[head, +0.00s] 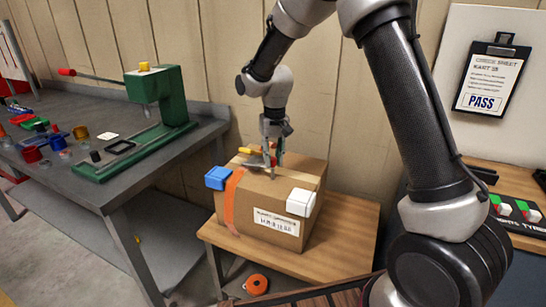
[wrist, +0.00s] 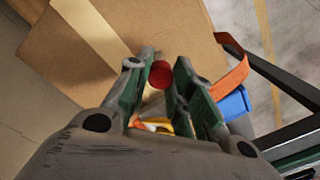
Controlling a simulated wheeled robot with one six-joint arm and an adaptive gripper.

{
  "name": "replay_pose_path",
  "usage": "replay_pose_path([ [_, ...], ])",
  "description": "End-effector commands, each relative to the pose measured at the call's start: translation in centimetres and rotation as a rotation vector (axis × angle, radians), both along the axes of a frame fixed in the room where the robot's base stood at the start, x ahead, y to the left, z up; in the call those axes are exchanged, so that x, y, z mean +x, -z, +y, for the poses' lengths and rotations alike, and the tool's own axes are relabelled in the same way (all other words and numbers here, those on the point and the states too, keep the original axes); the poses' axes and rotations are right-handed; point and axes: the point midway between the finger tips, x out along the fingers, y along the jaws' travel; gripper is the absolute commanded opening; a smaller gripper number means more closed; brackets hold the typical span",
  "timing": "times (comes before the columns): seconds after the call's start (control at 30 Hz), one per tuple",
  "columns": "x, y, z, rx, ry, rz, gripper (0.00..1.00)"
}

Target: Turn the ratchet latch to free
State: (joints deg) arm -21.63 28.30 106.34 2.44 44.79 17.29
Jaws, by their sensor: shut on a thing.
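A cardboard box (head: 262,206) stands on a small wooden table, with an orange strap (head: 231,192) over its left side. The ratchet latch (head: 256,161) sits on top of the box, small and partly covered by my gripper (head: 272,166). In the wrist view, the latch's red round knob (wrist: 160,74) shows between the fingertips of my gripper (wrist: 161,72), which are closed on it from both sides. A yellow part (wrist: 157,125) shows lower between the fingers. The rest of the latch is hidden by the fingers, so its exact angle cannot be told.
A blue corner block (head: 217,178) and a white one (head: 300,202) sit on the box's edges. A grey workbench (head: 105,187) with a green press (head: 160,100) stands to the left. An orange round thing (head: 256,284) is on the floor.

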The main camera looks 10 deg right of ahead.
Motion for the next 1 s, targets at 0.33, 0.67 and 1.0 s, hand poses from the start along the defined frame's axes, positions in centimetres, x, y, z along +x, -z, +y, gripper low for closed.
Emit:
replay_pose_path([
  [0.33, 0.03, -0.01, 0.0, 0.0, -0.323, 0.001, 0.0],
  [0.67, 0.07, -0.02, 0.04, 0.0, -0.636, 0.0, 0.0],
  [1.0, 0.1, -0.05, 0.07, -0.001, -0.958, 0.0, 0.0],
])
